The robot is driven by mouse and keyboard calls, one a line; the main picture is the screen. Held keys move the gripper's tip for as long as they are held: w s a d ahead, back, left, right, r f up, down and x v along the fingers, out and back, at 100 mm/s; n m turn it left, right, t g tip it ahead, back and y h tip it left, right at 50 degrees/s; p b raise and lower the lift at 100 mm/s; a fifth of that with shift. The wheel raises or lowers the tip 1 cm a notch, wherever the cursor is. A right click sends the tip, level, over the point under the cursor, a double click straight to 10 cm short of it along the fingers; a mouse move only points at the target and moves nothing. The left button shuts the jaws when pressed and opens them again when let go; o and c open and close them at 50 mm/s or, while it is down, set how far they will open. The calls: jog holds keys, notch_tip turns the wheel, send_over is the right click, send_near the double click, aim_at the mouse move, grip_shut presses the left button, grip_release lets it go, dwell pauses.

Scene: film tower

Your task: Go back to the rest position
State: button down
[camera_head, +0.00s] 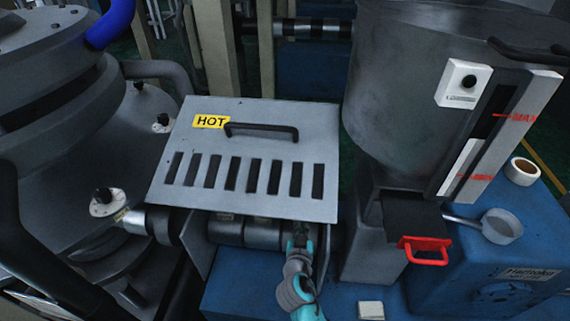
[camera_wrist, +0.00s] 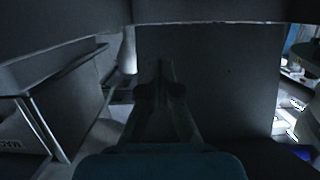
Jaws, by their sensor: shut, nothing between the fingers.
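My gripper (camera_head: 297,232) is at the front lower edge of the grey slotted cover (camera_head: 237,152), in front of the dark rollers (camera_head: 245,231) beneath it. In the head view its fingertips are small and partly dark against the machine. In the wrist view my gripper (camera_wrist: 165,72) points ahead at a plain dark grey panel (camera_wrist: 210,75), with its fingers together and nothing between them. I cannot tell whether the fingertips touch the panel. The cover has a yellow HOT label and a black handle (camera_head: 262,131).
A large grey hopper (camera_head: 400,90) stands to the right, with a red handle (camera_head: 424,251) on the drawer below it. A round grey machine (camera_head: 65,110) fills the left side. A small pale block (camera_head: 371,310) lies at front.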

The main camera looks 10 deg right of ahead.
jog(key=s+d+f+n+y, duration=0.1)
jog(key=s+f+n+y, duration=0.15)
jog(key=s, duration=1.05)
jog(key=s+d+f+n+y, duration=0.1)
jog(key=s+f+y, duration=0.15)
jog(key=s, duration=1.05)
jog(key=s+r, duration=0.7)
jog(key=s, duration=0.3)
jog(key=s+d+r, duration=0.1)
jog(key=s+r, duration=0.7)
jog(key=s, duration=0.3)
jog(key=shift+d, duration=0.25)
jog(key=shift+r, duration=0.1)
